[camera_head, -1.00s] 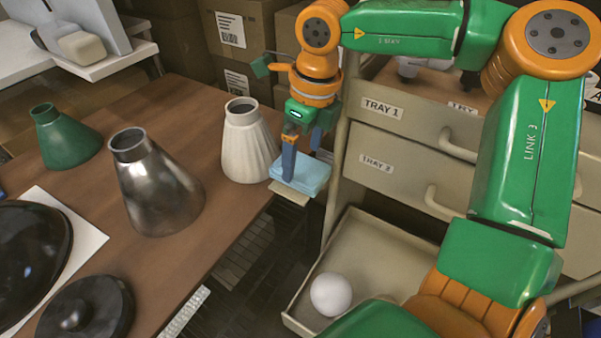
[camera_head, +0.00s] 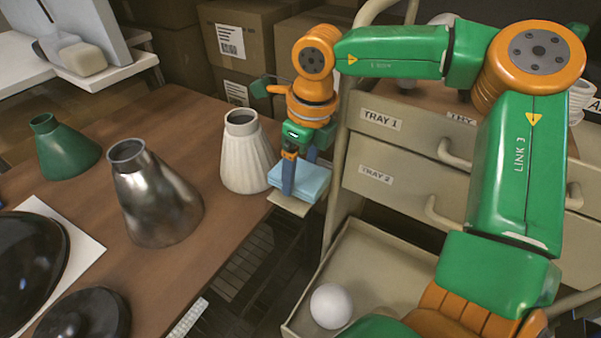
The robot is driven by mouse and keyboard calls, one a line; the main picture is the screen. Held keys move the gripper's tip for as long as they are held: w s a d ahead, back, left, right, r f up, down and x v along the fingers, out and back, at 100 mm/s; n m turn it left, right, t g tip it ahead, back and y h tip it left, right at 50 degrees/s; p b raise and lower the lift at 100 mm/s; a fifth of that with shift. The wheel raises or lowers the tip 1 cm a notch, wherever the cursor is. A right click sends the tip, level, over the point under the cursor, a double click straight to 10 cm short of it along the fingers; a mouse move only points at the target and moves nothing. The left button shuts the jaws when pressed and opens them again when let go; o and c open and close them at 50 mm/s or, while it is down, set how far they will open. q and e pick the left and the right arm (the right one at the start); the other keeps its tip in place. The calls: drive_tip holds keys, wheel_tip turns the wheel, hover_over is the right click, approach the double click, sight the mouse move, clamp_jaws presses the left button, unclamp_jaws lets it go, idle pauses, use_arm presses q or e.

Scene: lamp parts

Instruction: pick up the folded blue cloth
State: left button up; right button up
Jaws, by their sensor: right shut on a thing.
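The folded blue cloth (camera_head: 311,183) is a small light-blue stack at the table's right edge, beside the white fluted shade. A beige ledge (camera_head: 287,205) shows just under it; I cannot tell whether the two touch. My right gripper (camera_head: 299,178) points down and is shut on the cloth. One blue finger is in front of the cloth, and the other finger's tip is hidden behind it. My left gripper is not in view.
The white fluted shade (camera_head: 246,155) stands close left of the gripper. A metallic shade (camera_head: 155,200) and a green shade (camera_head: 66,150) stand farther left. The drawer unit (camera_head: 400,165) is close on the right, with an open lower tray holding a white ball (camera_head: 331,306).

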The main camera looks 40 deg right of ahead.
sight(304, 188)
drive_tip(key=s+r, duration=0.1)
drive_tip(key=r, duration=0.1)
drive_tip(key=s+a+r, duration=0.1)
drive_tip(key=r, duration=0.1)
drive_tip(key=s+r, duration=0.1)
drive_tip(key=r, duration=0.1)
drive_tip(key=shift+s+a+r, duration=0.1)
drive_tip(key=shift+a+r, duration=0.15)
drive_tip(key=shift+a, duration=0.1)
drive_tip(key=s+a+r, duration=0.4)
drive_tip(key=s+r, duration=0.1)
drive_tip(key=s, duration=0.4)
drive_tip(key=shift+s+a+r+b, duration=0.2)
drive_tip(key=shift+a+b, duration=0.1)
drive_tip(key=shift+a, duration=0.1)
